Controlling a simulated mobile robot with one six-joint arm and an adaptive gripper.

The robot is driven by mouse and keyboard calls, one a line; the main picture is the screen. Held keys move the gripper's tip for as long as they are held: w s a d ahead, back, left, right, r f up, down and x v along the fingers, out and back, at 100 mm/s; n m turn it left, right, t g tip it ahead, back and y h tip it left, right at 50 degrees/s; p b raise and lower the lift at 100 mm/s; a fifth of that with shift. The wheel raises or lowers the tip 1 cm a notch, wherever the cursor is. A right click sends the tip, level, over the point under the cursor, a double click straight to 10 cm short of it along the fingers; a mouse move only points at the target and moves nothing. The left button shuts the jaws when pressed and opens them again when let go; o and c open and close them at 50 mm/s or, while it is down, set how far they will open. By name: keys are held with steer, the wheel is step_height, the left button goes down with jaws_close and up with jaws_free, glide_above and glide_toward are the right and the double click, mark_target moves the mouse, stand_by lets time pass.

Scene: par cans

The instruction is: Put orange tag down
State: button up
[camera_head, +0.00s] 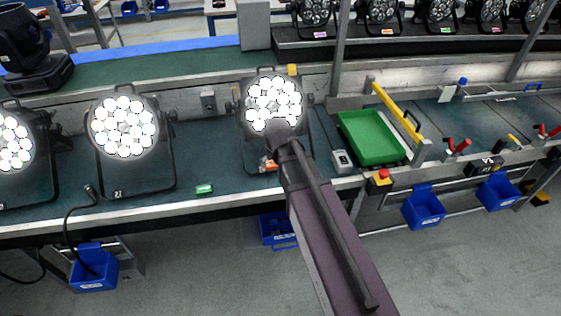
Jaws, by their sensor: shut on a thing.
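I cannot tell whether the tag touches the bench surface. The lit par can (273,103) stands directly behind, with my arm covering part of its lower edge. Another orange tag (387,31) lies on the upper shelf in front of a dark par can.
Lit par cans (123,127) stand to the left. A green tag (204,189) lies near the front edge of the bench (225,175). A green tray (371,138) and a small grey box (342,161) are to the right. Blue bins (424,207) hang below.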

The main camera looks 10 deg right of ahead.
steer(key=shift+w+d, duration=0.1)
steer(key=shift+d, duration=0.05)
steer(key=shift+w+d+f+b, duration=0.1)
steer(key=shift+d+f+b, duration=0.25)
steer(key=shift+b, duration=0.05)
steer(key=shift+m, duration=0.5)
steer(key=d+f+b, duration=0.3)
steer(key=w+d+f+b, duration=0.1)
steer(key=d+f+b, duration=0.2)
steer(key=d, duration=0.1)
steer(key=d+f+b, duration=0.3)
steer(key=shift+w+d+f, duration=0.1)
steer(key=shift+w+d, duration=0.2)
steer(key=shift+d+f, duration=0.15)
steer(key=shift+d, duration=0.25)
steer(key=shift+w, duration=0.1)
steer(key=w+a, duration=0.2)
steer(key=w, duration=0.2)
steer(key=w+a+f+b, duration=0.1)
steer(key=w+a, duration=0.2)
steer(key=w, duration=0.1)
steer(key=w+a, duration=0.2)
steer(key=w, duration=0.2)
steer(key=shift+w+a+f+b, duration=0.15)
steer(key=shift+w+a+b, duration=0.05)
steer(key=shift+a+b, duration=0.15)
